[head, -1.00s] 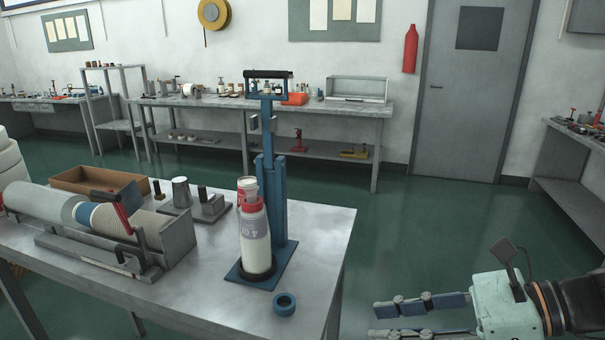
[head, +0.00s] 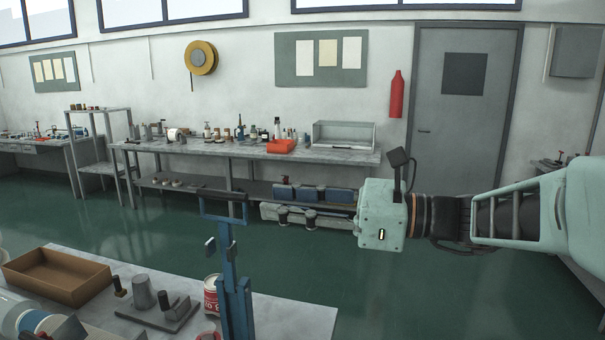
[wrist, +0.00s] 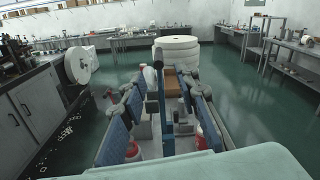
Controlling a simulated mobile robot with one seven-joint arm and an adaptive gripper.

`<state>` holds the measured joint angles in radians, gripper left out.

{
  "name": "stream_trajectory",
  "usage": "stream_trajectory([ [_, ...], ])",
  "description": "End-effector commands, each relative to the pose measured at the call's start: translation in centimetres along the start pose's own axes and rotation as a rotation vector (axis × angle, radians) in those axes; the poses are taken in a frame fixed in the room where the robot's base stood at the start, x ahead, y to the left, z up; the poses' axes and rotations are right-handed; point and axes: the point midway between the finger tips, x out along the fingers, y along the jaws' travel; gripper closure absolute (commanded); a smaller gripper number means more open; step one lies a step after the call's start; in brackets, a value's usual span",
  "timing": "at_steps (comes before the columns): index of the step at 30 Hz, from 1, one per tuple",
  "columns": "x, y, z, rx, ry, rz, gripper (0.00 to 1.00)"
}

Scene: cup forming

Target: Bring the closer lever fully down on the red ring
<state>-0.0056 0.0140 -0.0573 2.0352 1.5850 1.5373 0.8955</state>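The blue closer (head: 232,285) stands at the right of the near table in the head view. Its lever's dark crossbar (head: 222,194) is raised at the top. A white and red can (head: 211,293) shows beside the column, with a bit of red (head: 208,334) below it at the picture's bottom edge. The bottle under it and most of the red ring are cut off. My gripper (head: 277,204) is to the right of the lever, at about its height in the picture, pointing left and apart from it. In the wrist view its blue-padded fingers (wrist: 160,90) are spread, with the closer's dark handle (wrist: 150,77) seen between them.
A brown tray (head: 58,277) and a metal block with pegs (head: 158,308) lie on the near table (head: 285,315). A back bench (head: 345,155) holds bottles and an orange bin. Open green floor lies between the tables.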

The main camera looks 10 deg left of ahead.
Motion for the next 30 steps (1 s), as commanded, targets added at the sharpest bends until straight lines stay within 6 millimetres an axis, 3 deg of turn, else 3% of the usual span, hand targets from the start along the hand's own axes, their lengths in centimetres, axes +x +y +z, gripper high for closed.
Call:
stream_trajectory([
  [5,1.8,0.1,0.3,0.000,-0.007,0.006,0.71],
  [18,9.4,0.1,0.3,0.001,-0.005,0.006,0.71],
  [24,10.8,0.0,0.2,0.000,-0.004,0.002,0.71],
  [30,10.9,0.0,0.2,-0.001,-0.004,0.002,0.71],
])
